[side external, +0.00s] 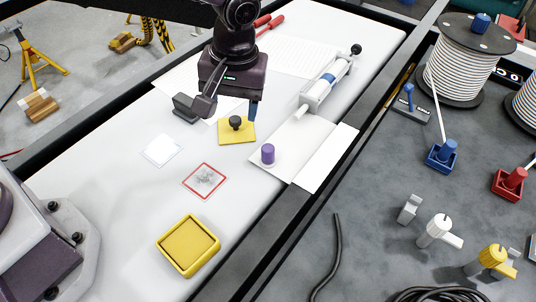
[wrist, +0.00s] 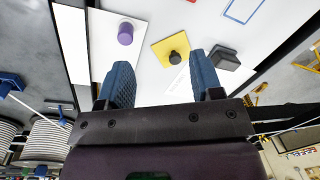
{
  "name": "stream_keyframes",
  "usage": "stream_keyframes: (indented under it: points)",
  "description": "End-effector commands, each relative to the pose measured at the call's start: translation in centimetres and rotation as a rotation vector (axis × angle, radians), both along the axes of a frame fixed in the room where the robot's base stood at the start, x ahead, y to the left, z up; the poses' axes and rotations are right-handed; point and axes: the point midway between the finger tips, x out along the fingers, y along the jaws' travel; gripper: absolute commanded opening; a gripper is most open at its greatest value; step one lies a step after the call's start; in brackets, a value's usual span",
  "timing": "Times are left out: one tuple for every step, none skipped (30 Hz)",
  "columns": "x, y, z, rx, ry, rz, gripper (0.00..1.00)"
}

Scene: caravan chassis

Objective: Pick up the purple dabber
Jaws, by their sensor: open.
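The purple dabber (side external: 268,154) is a short purple cylinder standing upright on a white sheet (side external: 318,173) near the table's right edge. In the wrist view the dabber (wrist: 125,33) is at the upper left, ahead of my left-hand finger. My gripper (side external: 232,108) is over the table, behind and left of the dabber in the side view, apart from it. In the wrist view its two blue fingers (wrist: 158,88) are spread with nothing between them.
A yellow square (side external: 247,136) with a black knob (side external: 236,122) lies below my gripper. A white cylindrical device (side external: 327,86) lies behind the dabber. A yellow tray (side external: 188,246) and a red-framed square (side external: 205,181) are nearer the front. A dark frame rail borders the table's right side.

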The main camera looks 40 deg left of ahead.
Motion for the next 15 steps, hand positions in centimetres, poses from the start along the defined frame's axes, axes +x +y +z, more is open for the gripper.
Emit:
stream_keyframes:
  points:
    - [0.9, -1.3, -2.0, 0.025, -0.004, 0.088, 0.6]
    - [1.4, -1.9, -2.9, 0.036, -0.012, 0.153, 0.6]
    - [2.1, -2.6, -3.7, 0.048, -0.029, 0.238, 0.6]
    - [2.6, -2.9, -4.2, 0.052, -0.043, 0.301, 0.6]
    - [3.1, -3.2, -4.5, 0.055, -0.059, 0.363, 0.6]
    - [3.8, -3.5, -4.5, 0.053, -0.08, 0.444, 0.6]
    - [4.3, -3.7, -4.4, 0.048, -0.096, 0.502, 0.6]
    - [4.8, -3.9, -4.0, 0.04, -0.114, 0.555, 0.6]
    - [5.3, -4.2, -3.4, 0.029, -0.133, 0.621, 0.6]
    - [5.4, -4.3, -3.2, 0.024, -0.142, 0.664, 0.6]
    - [5.5, -4.3, -3.1, 0.023, -0.147, 0.703, 0.6]
    - [5.5, -4.3, -3.1, 0.024, -0.15, 0.748, 0.6]
    - [5.4, -4.3, -3.2, 0.026, -0.151, 0.775, 0.6]
    - [5.4, -4.3, -3.2, 0.027, -0.154, 0.798, 0.6]
    - [5.4, -4.3, -3.3, 0.027, -0.155, 0.82, 0.6]
